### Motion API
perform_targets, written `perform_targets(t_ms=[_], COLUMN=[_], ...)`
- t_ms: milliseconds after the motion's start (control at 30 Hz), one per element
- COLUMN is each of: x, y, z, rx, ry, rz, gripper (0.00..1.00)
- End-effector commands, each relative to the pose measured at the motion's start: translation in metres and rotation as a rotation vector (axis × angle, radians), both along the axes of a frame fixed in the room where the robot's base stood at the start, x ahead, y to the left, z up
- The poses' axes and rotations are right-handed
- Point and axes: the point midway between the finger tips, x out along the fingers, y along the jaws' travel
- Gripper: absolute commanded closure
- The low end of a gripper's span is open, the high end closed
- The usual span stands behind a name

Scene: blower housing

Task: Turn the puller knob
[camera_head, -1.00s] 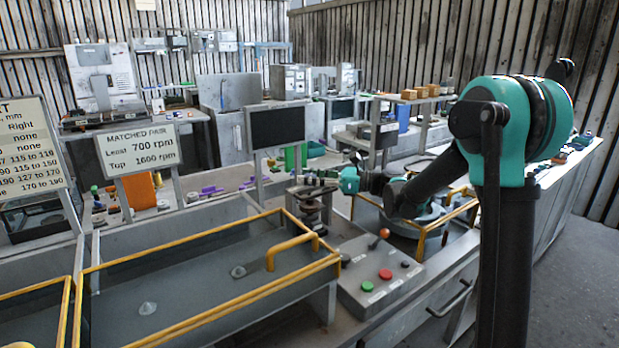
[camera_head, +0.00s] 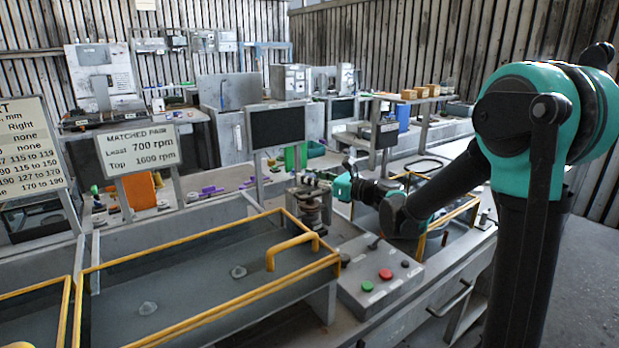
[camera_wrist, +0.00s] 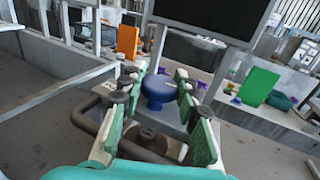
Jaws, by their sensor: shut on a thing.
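The puller (camera_head: 313,208) is a dark metal stack standing at the right end of the grey tray, in front of the black screen. In the wrist view a blue round knob (camera_wrist: 158,90) sits between my fingertips. My gripper (camera_wrist: 160,82) has green-padded fingers on both sides of this knob and is shut on it. In the head view my gripper (camera_head: 322,184) reaches the top of the puller from the right. The fingers and small scale hide the knob there. A brown metal part (camera_wrist: 148,138) shows below, between the fingers.
A yellow-railed tray (camera_head: 200,270) lies to the left. A control box (camera_head: 380,285) with green and red buttons stands in front, below my arm. The black screen (camera_head: 277,127) rises close behind the puller. A second yellow-railed bay lies under my forearm.

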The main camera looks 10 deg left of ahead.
Motion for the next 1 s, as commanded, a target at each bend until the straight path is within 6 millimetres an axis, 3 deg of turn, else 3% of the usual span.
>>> perform_targets(t_ms=[500, 1000], x=[-0.0015, 0.0003], y=[0.0014, 0.0003], z=[0.0000, 0.0001], rx=[0.000, 0.000], ry=[0.000, 0.000], rz=[-0.369, -0.466], gripper=[0.97, 0.97])
